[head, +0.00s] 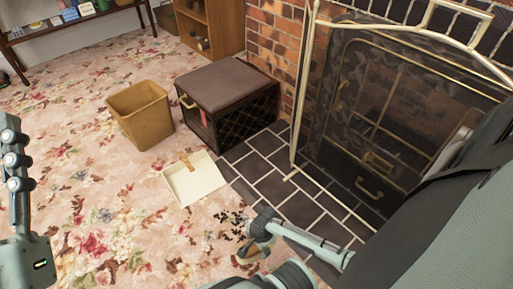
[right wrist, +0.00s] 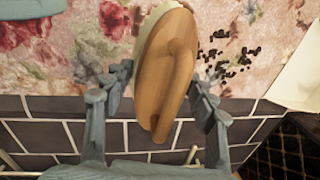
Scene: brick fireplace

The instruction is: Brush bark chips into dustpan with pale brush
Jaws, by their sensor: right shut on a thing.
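The brush (right wrist: 168,60), with a tan wooden body and pale bristles, is held between the fingers of my right gripper (right wrist: 160,88). In the head view, my right gripper (head: 258,232) is low in the picture and partly hides the brush (head: 250,252). Dark bark chips (head: 232,222) lie scattered on the carpet close to the gripper; they also show right of the brush in the right wrist view (right wrist: 228,62). The cream dustpan (head: 196,183) lies on the carpet beyond the chips, its tan handle pointing away. My left gripper (head: 14,165) is partly in view at the left edge, away from these things.
A tan bin (head: 140,113) and a dark box with a padded brown top (head: 226,84) stand beyond the dustpan. Dark hearth tiles (head: 285,180) border the carpet, before a fireplace with a brass-framed screen (head: 350,115). Floral carpet (head: 90,190) is open at left.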

